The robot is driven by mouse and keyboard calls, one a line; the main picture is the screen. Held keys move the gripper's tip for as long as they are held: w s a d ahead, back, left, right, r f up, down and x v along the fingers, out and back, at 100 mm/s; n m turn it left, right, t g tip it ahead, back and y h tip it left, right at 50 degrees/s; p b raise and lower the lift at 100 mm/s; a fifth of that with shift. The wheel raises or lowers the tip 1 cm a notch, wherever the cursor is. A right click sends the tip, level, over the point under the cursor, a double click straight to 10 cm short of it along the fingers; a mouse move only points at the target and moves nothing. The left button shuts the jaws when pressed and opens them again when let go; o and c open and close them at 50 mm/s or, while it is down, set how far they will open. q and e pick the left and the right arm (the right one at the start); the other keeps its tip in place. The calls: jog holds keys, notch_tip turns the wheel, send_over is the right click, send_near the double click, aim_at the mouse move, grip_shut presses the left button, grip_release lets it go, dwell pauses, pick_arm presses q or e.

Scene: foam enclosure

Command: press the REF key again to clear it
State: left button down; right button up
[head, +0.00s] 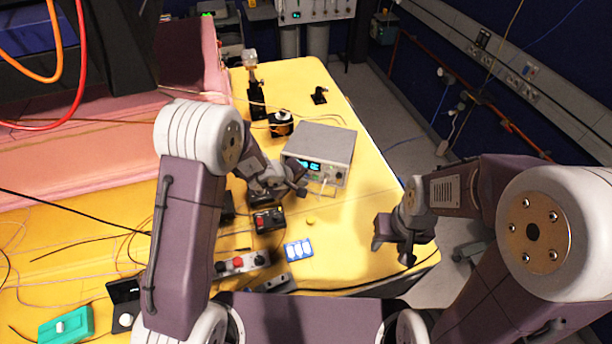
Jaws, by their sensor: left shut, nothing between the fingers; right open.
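A grey box instrument (322,141) with a lit cyan display (308,164) stands on the yellow table. Its front panel faces me and carries small controls. No key marked REF can be made out at this size. My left gripper (298,188) is shut and empty, at the lower left of the front panel and overlapping it in the picture. Whether its tips touch the panel I cannot tell. My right gripper (394,252) is open and empty over the table's right front corner, apart from the instrument.
A black box with a red part (268,220), a yellow round piece (311,221), a blue and white item (298,250) and a grey box with a red button (240,263) lie in front. Black posts (256,98) stand behind. Table right of the instrument is clear. Loose cables lie left.

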pick_arm(q)
jog(key=shift+w, duration=0.1)
dwell(0.7)
jog(key=shift+w+d+f, duration=0.1)
jog(key=shift+w, duration=0.2)
